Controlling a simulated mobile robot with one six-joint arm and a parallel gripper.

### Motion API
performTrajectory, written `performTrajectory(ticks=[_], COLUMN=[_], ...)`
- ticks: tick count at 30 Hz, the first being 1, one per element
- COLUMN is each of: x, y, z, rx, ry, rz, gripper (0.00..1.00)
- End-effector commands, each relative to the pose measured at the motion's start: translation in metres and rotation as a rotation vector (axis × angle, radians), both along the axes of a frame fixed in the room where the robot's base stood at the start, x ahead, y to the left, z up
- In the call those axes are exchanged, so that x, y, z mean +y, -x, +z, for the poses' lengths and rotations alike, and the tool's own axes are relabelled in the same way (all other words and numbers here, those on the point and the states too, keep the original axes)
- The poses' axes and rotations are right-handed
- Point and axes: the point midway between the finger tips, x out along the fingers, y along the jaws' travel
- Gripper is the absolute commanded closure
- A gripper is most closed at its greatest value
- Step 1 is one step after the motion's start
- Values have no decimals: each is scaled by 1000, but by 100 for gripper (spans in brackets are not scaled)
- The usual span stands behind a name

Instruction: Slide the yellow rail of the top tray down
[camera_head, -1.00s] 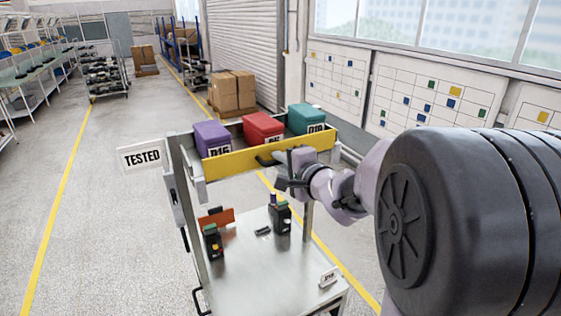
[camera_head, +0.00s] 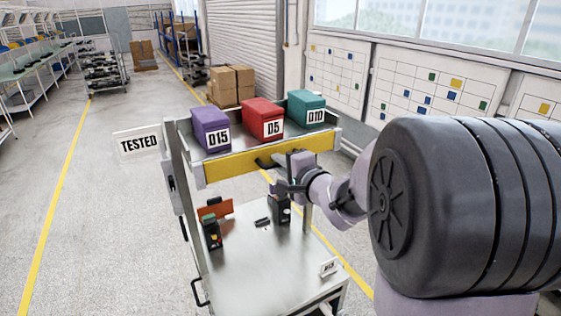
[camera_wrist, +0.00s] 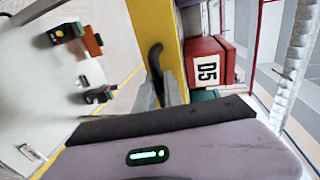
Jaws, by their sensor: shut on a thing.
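The yellow rail (camera_head: 235,164) runs along the front of the top tray (camera_head: 333,130). It sits low, and the fronts of the boxes behind it show almost fully above it. In the wrist view the yellow rail (camera_wrist: 155,25) stands upright in the picture, with the black handle (camera_wrist: 155,62) at the fingers of my gripper (camera_wrist: 160,92). The fingers are closed on the handle; their exact contact is partly hidden.
Purple D15 (camera_head: 211,129), red D5 (camera_head: 264,120) and teal D10 (camera_head: 306,108) boxes stand in the top tray. The lower shelf (camera_head: 250,262) carries a few small black devices and an orange piece (camera_head: 215,210). A TESTED sign (camera_head: 138,143) sticks out left.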

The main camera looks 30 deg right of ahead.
Motion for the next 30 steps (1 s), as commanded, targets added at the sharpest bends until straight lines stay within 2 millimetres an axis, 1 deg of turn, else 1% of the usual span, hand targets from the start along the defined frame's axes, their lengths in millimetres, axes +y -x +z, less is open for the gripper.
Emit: performTrajectory(ticks=[1, 2, 3, 6, 14, 17, 20, 23, 30], x=[1, 1, 1, 1, 1, 0, -1, -2, -5], y=[1, 2, 2, 2, 1, 6, 22, 47, 123], z=[-7, -7, -7, -7, -4, -3, 1, 8, 25], rx=[14, 14, 15, 14, 10, 9, 8, 7, 8], ry=[-4, -4, -5, -5, -3, -3, -1, -1, 0], rz=[1, 1, 1, 1, 0, -1, -1, -3, -6], gripper=[100, 100, 84, 66, 66, 66, 66, 66, 66])
